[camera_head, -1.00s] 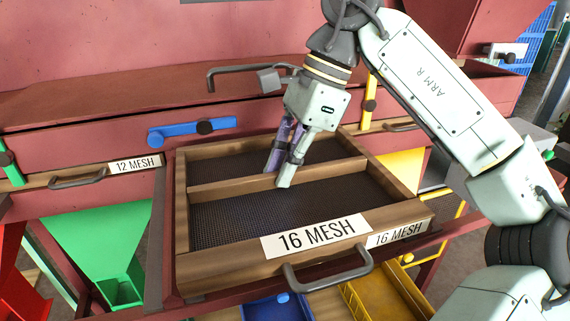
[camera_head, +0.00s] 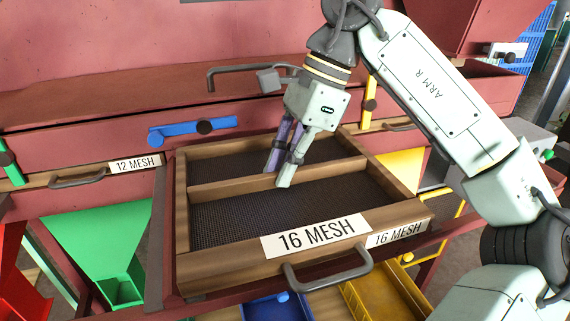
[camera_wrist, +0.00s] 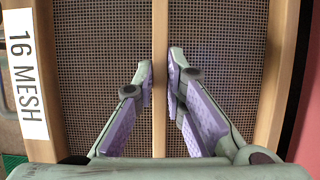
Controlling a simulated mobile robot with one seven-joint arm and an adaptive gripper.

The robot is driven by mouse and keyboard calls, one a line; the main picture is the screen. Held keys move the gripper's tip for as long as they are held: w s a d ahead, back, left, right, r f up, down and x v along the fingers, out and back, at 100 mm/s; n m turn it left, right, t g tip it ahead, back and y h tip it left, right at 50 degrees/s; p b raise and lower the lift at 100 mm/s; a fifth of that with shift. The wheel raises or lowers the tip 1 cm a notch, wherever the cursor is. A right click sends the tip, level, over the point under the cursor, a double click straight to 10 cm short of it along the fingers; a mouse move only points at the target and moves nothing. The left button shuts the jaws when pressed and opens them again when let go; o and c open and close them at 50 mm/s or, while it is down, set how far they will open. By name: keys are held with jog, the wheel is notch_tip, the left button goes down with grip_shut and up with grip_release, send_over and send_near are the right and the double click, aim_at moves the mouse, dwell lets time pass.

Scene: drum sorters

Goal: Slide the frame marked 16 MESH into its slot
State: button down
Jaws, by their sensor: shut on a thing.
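The wooden screen frame marked 16 MESH (camera_head: 225,262) sticks out toward me from the red machine, its far end near the machine face. It has dark mesh, a middle crossbar (camera_head: 222,184), a front handle (camera_head: 330,270) and labels on its front rail and right corner. My gripper (camera_head: 279,178) points down at the crossbar from above. In the wrist view my gripper (camera_wrist: 160,72) has one finger on each side of the crossbar (camera_wrist: 159,120), shut on it. The slot's inside is hidden behind the frame.
A blue latch (camera_head: 190,130) is on the machine above the frame, and a yellow latch (camera_head: 370,100) stands upright to the right. A 12 MESH drawer (camera_head: 125,168) sits left. Green and yellow chutes and blue and yellow bins (camera_head: 270,308) lie below.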

jog(key=shift+f+b, duration=0.95)
jog(key=shift+f, duration=0.35)
jog(key=c, duration=1.6)
grip_release()
jog(key=shift+o, duration=0.2)
jog(key=v, duration=1.2)
